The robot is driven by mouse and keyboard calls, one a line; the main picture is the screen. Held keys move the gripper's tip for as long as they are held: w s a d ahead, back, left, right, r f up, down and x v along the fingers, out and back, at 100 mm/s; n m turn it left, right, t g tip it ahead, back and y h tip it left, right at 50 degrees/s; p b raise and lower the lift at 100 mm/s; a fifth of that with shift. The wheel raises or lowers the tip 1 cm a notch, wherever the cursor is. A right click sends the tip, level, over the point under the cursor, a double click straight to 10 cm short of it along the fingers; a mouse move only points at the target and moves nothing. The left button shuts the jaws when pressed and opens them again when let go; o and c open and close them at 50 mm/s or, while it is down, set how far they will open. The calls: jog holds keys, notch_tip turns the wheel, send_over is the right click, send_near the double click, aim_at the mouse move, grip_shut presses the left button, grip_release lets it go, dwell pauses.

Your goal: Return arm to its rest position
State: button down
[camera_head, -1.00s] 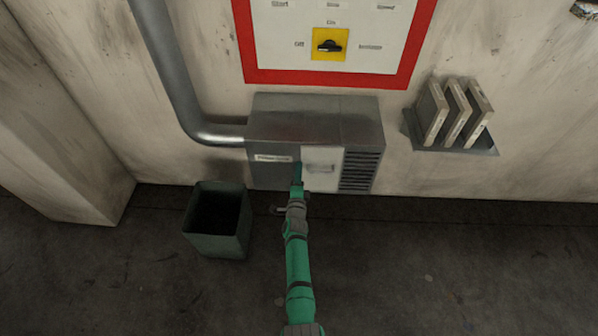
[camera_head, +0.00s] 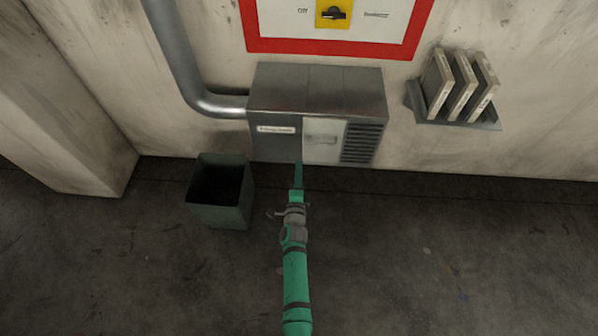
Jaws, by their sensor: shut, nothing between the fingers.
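My green arm reaches up from the bottom middle of the head view. My gripper (camera_head: 298,176) is at its far end, with its fingers together and nothing between them. The fingertips show just below the front lower edge of a grey metal box (camera_head: 280,140) on the wall. The box has a white panel (camera_head: 323,141), a label on its left and dark vent slots on its right. From this view I cannot tell how far the fingertips are from the box.
A dark green open bin (camera_head: 222,215) stands on the floor left of my arm. A grey pipe (camera_head: 178,65) enters the box from the left. A wall rack (camera_head: 452,118) holds upright panels at right. A red-framed control board (camera_head: 335,46) is above. The floor at right is clear.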

jog(key=shift+s+a, duration=0.15)
jog(key=shift+s, duration=0.3)
jog(key=s+a+n+y, duration=0.1)
jog(key=s+n, duration=0.2)
jog(key=s, duration=0.6)
jog(key=s+a+r+n+g, duration=0.1)
jog(key=s+a+n, duration=0.15)
jog(key=s, duration=0.75)
jog(key=s+a+n+y, duration=0.1)
jog(key=s+n, duration=0.3)
jog(key=s, duration=0.5)
jog(key=s+r+n+g, duration=0.1)
jog(key=s+r+n, duration=0.9)
jog(key=s+r, duration=0.6)
jog(key=shift+s+a+r+y, duration=0.15)
jog(key=shift+s+a+y, duration=0.2)
jog(key=shift+s, duration=0.8)
